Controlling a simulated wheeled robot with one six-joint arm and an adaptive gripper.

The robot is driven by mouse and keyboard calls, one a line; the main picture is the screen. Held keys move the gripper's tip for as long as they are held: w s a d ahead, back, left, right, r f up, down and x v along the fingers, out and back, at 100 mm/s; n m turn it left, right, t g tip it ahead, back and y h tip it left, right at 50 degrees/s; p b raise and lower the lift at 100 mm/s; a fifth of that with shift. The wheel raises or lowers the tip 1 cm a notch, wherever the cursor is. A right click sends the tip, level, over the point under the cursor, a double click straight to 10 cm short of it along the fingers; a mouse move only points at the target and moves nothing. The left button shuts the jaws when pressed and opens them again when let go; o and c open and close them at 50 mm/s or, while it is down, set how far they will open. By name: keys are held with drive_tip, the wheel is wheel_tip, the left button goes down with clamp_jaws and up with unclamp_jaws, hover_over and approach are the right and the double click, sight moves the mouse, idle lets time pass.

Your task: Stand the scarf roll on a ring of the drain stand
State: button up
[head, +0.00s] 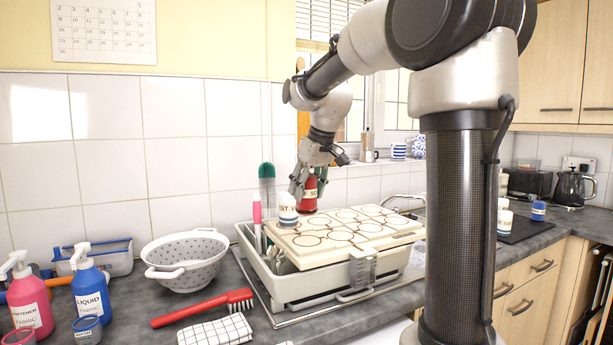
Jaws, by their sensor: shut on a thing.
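The scarf roll (310,193) is a red cylinder with a dark band and a partly hidden pale label. My gripper (309,178) points down and is shut on it, at the back left of the drain stand. The roll looks upright; I cannot tell whether its base touches the stand. The drain stand (392,229) is a cream board with several brown-outlined rings, lying over a pale tub. A white and blue roll (288,209) with lettering stands on the board's left part, just left of and nearer than the scarf roll. Most rings in front and to the right are bare.
A green-topped brush (267,180) and a pink bottle (257,210) rise at the tub's left back edge. A white colander (186,259), red brush (203,307), checked cloth (217,331) and blue liquid bottle (91,290) occupy the left counter. The tiled wall is behind.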

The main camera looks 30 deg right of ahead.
sight(307, 215)
drive_tip(key=shift+f, duration=3.3)
drive_tip(key=shift+f, duration=0.5)
drive_tip(key=o, duration=1.2)
drive_tip(key=shift+r, duration=6.5)
